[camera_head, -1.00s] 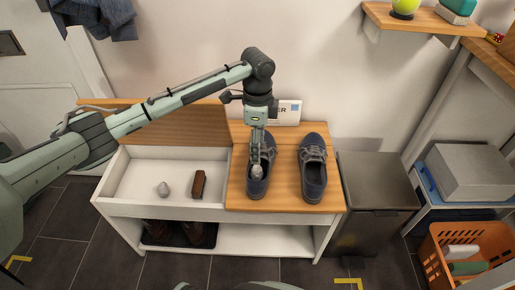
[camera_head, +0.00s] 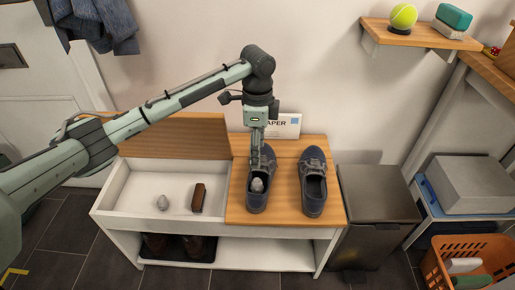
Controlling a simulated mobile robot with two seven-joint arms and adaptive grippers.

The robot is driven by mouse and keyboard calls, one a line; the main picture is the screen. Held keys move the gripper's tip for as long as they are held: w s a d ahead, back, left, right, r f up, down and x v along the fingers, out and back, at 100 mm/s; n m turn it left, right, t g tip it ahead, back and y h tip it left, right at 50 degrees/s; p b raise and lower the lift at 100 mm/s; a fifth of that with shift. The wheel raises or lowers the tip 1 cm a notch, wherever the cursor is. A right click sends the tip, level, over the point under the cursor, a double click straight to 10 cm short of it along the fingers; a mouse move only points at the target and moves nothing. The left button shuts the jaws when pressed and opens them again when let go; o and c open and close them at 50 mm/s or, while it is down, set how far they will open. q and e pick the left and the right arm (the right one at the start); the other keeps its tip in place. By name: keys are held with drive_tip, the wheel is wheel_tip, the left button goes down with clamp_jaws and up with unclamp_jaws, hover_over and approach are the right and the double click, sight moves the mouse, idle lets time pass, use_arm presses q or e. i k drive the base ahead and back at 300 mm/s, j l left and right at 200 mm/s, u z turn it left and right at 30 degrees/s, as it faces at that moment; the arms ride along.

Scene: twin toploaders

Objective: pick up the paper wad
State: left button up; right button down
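A small grey-white paper wad (camera_head: 257,185) sits in the opening of the left one of two dark blue shoes (camera_head: 257,203). My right gripper is not in view.
The right shoe (camera_head: 313,187) stands close beside on the wooden bench top (camera_head: 285,212). A brown brush (camera_head: 198,198) lies in the compartment (camera_head: 125,190). A white sign (camera_head: 283,126) stands behind the shoes. A dark bin (camera_head: 375,225) is to the right.

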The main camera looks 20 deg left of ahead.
sight(162, 202)
drive_tip(key=k, duration=1)
